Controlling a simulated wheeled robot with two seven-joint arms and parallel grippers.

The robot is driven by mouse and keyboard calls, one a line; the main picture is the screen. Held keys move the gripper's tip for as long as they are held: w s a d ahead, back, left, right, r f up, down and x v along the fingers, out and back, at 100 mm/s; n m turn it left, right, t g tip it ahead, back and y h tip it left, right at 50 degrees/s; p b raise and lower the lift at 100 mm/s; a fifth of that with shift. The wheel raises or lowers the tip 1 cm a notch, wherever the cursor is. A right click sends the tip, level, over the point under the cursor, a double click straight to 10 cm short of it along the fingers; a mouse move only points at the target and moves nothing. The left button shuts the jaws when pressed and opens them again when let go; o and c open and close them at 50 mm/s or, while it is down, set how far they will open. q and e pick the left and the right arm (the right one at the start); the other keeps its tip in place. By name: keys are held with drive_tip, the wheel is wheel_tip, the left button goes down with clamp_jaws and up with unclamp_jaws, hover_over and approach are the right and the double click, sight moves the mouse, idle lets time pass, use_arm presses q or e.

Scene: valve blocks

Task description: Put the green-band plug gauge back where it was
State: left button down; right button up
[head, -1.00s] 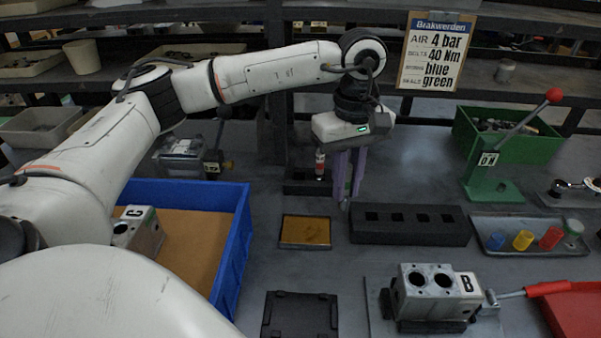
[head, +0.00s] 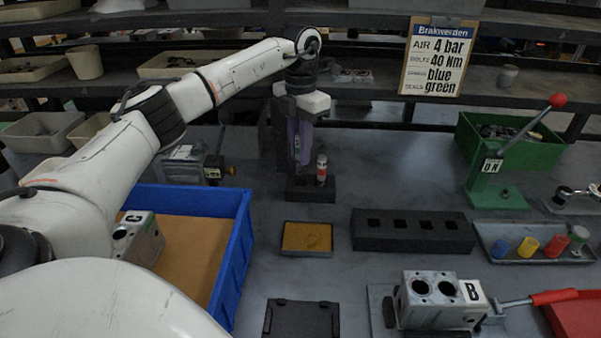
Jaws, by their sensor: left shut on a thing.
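My left gripper (head: 300,168), with purple fingers, points down over the left part of a small black stand (head: 318,193) at the back of the bench. It is shut on the green-band plug gauge (head: 297,148), which is mostly hidden by the fingers; only a little of it shows between them. I cannot tell whether its lower end is inside the stand's left hole. A second plug gauge with a red band (head: 321,170) stands upright in the right part of the stand, just right of the fingers. My right gripper is not in view.
A tan pad in a dark tray (head: 306,251) lies in front of the stand. A black block with several square holes (head: 413,244) is to the right. A blue bin (head: 240,243) holding block C (head: 139,238) is to the left. Block B (head: 436,298) sits front right.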

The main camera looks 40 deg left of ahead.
sight(300, 173)
use_arm(q)
drive_tip(key=shift+f, duration=2.8)
drive_tip(key=shift+f, duration=0.15)
drive_tip(key=c, duration=1.7)
unclamp_jaws()
wheel_tip(300, 173, up, 12)
drive_tip(key=shift+r, duration=0.2)
